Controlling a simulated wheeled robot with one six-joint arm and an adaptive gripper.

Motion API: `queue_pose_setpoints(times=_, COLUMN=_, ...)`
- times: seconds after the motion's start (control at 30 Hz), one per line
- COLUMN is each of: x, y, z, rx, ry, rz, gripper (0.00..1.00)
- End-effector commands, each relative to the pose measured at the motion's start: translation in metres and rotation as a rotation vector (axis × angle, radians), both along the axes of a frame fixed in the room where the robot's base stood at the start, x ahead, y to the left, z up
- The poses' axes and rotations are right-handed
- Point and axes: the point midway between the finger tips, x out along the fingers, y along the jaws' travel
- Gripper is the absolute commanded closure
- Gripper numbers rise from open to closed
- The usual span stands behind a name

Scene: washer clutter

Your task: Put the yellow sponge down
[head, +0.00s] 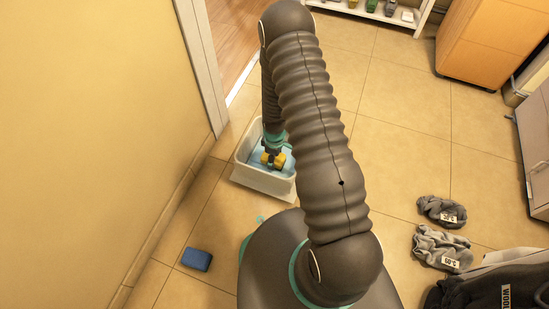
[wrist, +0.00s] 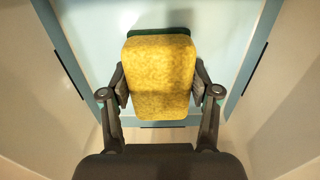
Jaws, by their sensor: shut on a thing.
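The yellow sponge (wrist: 158,78) has a dark green layer at its far edge. In the wrist view my gripper (wrist: 160,92) is shut on it, one finger at each side. In the head view the sponge (head: 265,158) shows small below my arm, over a white bin (head: 262,181) with a light blue inside. The wrist view looks down into this bin, with its pale walls on both sides and a light blue surface (wrist: 225,35) behind the sponge. I cannot tell whether the sponge touches that surface. My arm hides part of the bin.
A blue block (head: 196,259) lies on the tiled floor near the left wall. Two grey cloth pieces with tags (head: 441,248) and a dark garment (head: 485,293) lie at the right. A white shelf (head: 345,9) with small items stands at the back.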

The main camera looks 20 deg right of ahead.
Motion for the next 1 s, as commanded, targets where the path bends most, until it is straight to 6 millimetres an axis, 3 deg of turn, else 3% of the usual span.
queue_pose_setpoints(times=0.13, x=0.000, y=0.000, z=-0.004, rx=0.000, ry=0.000, rz=0.000, gripper=0.66)
queue_pose_setpoints(times=0.17, x=0.000, y=0.000, z=-0.003, rx=0.000, ry=0.000, rz=0.000, gripper=0.34)
queue_pose_setpoints(times=0.23, x=0.000, y=0.000, z=-0.003, rx=0.000, ry=0.000, rz=0.000, gripper=0.16)
queue_pose_setpoints(times=0.27, x=0.000, y=0.000, z=-0.003, rx=0.000, ry=0.000, rz=0.000, gripper=0.13)
queue_pose_setpoints(times=0.7, x=0.000, y=0.000, z=0.006, rx=0.000, ry=-0.001, rz=0.000, gripper=0.13)
queue_pose_setpoints(times=1.0, x=0.001, y=0.000, z=0.062, rx=0.000, ry=-0.003, rz=0.000, gripper=0.13)
